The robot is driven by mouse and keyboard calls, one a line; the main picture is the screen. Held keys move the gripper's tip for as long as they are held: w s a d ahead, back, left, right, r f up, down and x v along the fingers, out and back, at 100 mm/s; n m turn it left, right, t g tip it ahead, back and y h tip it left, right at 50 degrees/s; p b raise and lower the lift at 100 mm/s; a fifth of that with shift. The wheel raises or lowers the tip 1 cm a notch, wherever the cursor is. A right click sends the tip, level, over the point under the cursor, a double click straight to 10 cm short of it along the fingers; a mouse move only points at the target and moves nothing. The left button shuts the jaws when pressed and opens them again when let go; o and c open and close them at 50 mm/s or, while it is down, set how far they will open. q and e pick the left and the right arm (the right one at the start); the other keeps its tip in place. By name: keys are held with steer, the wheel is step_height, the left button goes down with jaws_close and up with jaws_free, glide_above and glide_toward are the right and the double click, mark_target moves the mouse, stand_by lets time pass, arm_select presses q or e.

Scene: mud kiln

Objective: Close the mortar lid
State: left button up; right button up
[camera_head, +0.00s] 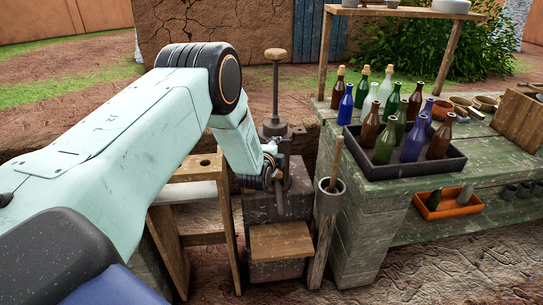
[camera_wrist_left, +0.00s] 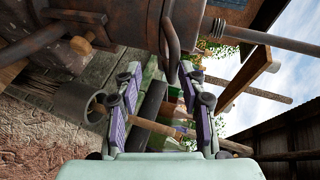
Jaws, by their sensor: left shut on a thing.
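The dark, rusty metal mortar (camera_head: 272,129) stands in the middle of the head view, with a tall rod topped by a wooden knob (camera_head: 275,54). My left arm hides much of its left side. In the left wrist view, its rusty round body (camera_wrist_left: 130,20) fills the top, with a curved dark handle (camera_wrist_left: 173,38) hanging down. My left gripper (camera_head: 271,162) is at the front of the mortar. The lid's exact angle is unclear. My right gripper is not in view.
A wooden stool (camera_head: 204,168) stands left, and a wooden step (camera_head: 281,242) is in front.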

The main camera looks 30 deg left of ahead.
arm_select(q)
steer(key=v, duration=1.1)
steer(key=shift+s, duration=0.2)
steer(key=shift+d, duration=0.1)
